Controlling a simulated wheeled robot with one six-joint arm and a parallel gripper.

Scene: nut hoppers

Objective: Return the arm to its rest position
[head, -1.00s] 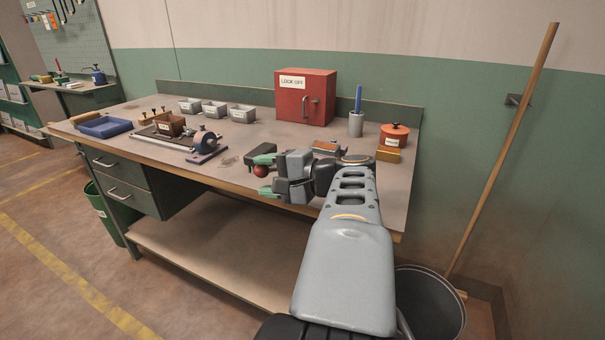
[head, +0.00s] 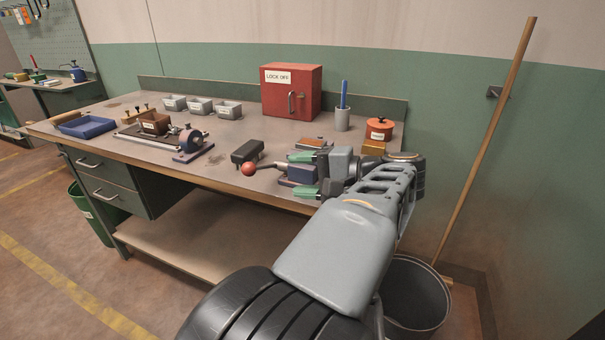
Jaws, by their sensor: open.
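My gripper (head: 303,172) is open, with its two green-tipped fingers pointing left over the right front part of the workbench (head: 225,172). A small dark blue block shows between or behind the fingers; I cannot tell which. My grey arm reaches up from the bottom of the head view and bends at the bench's right front edge. A black device with a red ball (head: 248,169) and a lever lies just left of the gripper, apart from the fingers.
A red lock-off cabinet (head: 290,92), a grey cup (head: 342,120), an orange pot (head: 379,129) and small grey bins (head: 228,110) stand along the back. A blue tray (head: 87,127) is at left. A bucket (head: 415,293) and a leaning broom handle (head: 487,150) are at right.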

